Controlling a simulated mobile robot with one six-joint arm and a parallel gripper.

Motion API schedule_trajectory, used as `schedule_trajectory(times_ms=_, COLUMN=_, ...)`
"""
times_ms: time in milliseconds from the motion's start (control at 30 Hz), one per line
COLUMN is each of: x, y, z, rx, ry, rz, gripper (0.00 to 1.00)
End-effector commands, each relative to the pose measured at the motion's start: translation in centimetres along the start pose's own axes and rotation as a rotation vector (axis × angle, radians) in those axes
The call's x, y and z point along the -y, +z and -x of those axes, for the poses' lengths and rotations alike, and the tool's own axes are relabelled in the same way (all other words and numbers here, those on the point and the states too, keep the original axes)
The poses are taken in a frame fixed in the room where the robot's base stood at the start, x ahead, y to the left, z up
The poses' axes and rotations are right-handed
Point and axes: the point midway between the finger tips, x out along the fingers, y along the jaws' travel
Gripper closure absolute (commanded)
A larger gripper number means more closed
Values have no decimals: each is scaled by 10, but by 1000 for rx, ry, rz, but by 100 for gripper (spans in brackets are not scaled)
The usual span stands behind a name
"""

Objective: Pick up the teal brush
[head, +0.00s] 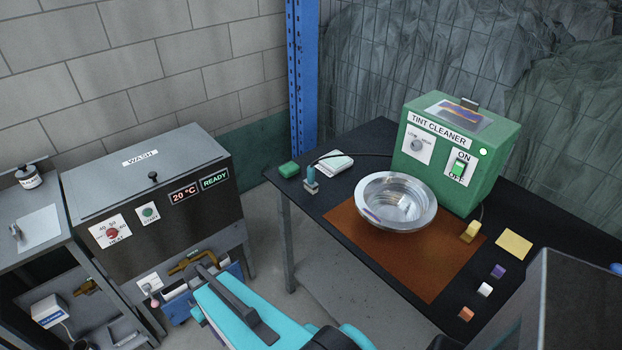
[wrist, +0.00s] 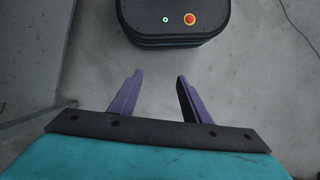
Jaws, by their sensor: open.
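The teal brush (head: 311,178) stands near the back left corner of the black table in the head view. It has a teal upper part and a pale lower end. My gripper (wrist: 158,78) shows in the wrist view with its two purple fingers apart and nothing between them. It hangs over the grey floor, away from the table. The brush is not in the wrist view. In the head view my teal arm reaches in from the bottom, and the gripper's fingers cannot be made out clearly.
A green block (head: 288,169) and a white pad (head: 335,164) flank the brush. A dark cable runs behind it. A metal bowl (head: 372,218) on a brown mat (head: 433,270) and the green tint cleaner (head: 490,160) stand to the right. The wash machine (head: 150,215) is left, across a floor gap.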

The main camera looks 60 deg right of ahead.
Motion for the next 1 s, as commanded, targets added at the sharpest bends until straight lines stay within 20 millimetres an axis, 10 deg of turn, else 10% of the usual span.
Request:
schedule_trajectory(times_ms=500, x=-147, y=-48, z=174, rx=-142, ry=-65, rz=-197, gripper=57)
schedule_trajectory(times_ms=1000, x=-320, y=-9, z=343, rx=-267, ry=-89, rz=-393, gripper=57)
